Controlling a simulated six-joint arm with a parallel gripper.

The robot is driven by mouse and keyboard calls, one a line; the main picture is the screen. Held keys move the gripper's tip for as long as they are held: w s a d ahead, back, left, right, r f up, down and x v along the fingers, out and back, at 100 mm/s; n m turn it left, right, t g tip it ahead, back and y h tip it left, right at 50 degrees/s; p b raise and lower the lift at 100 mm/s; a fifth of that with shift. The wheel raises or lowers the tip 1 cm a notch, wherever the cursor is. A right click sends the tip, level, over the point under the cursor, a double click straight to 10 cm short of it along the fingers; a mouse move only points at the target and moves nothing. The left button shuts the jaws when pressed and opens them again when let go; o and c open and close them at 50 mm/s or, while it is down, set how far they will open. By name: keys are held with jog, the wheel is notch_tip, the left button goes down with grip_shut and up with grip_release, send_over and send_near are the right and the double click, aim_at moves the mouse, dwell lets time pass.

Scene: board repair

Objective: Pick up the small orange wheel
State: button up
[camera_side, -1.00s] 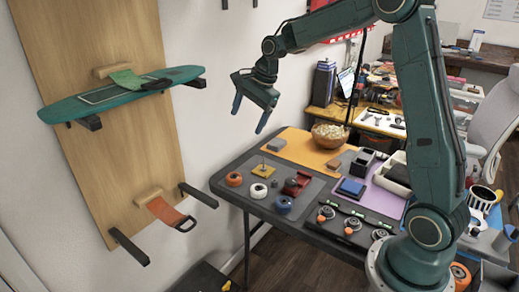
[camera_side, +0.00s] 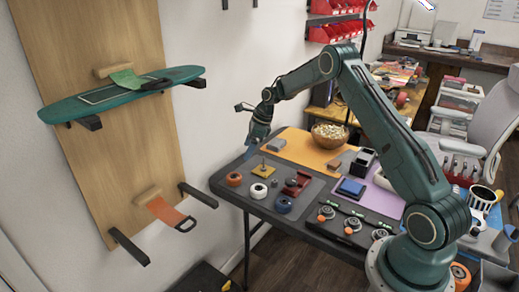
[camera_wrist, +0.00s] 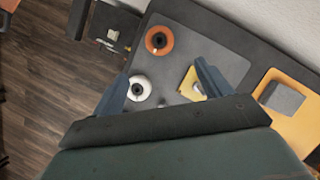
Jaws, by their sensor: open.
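The orange wheel (camera_side: 234,179) lies flat near the left end of the dark grey mat (camera_side: 226,191). In the wrist view the orange wheel (camera_wrist: 159,30) is at the top centre, with a dark hole in its middle. My gripper (camera_side: 254,152) is above the mat, pointing down, to the right of the orange wheel in the side view. In the wrist view my gripper (camera_wrist: 162,78) has its fingers apart and nothing between them is held. The orange wheel is beyond the fingertips there.
A white wheel (camera_side: 258,190) and a yellow plate with a pin (camera_side: 264,171) are close by. A blue-grey wheel (camera_side: 284,204) and a red part (camera_side: 297,183) lie further right. A wooden bowl (camera_side: 329,135) stands on the orange mat (camera_side: 293,150).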

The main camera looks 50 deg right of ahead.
jog(key=shift+f, duration=0.1)
send_over(235, 175)
jog(key=s, duration=0.2)
jog(key=shift+d+f, duration=0.25)
jog(key=shift+f, duration=1.7)
jog(key=shift+d+f, duration=0.2)
jog(key=shift+f, duration=1.7)
jog(key=shift+x, duration=2.6)
jog(key=shift+c, duration=0.3)
jog(key=c, duration=1)
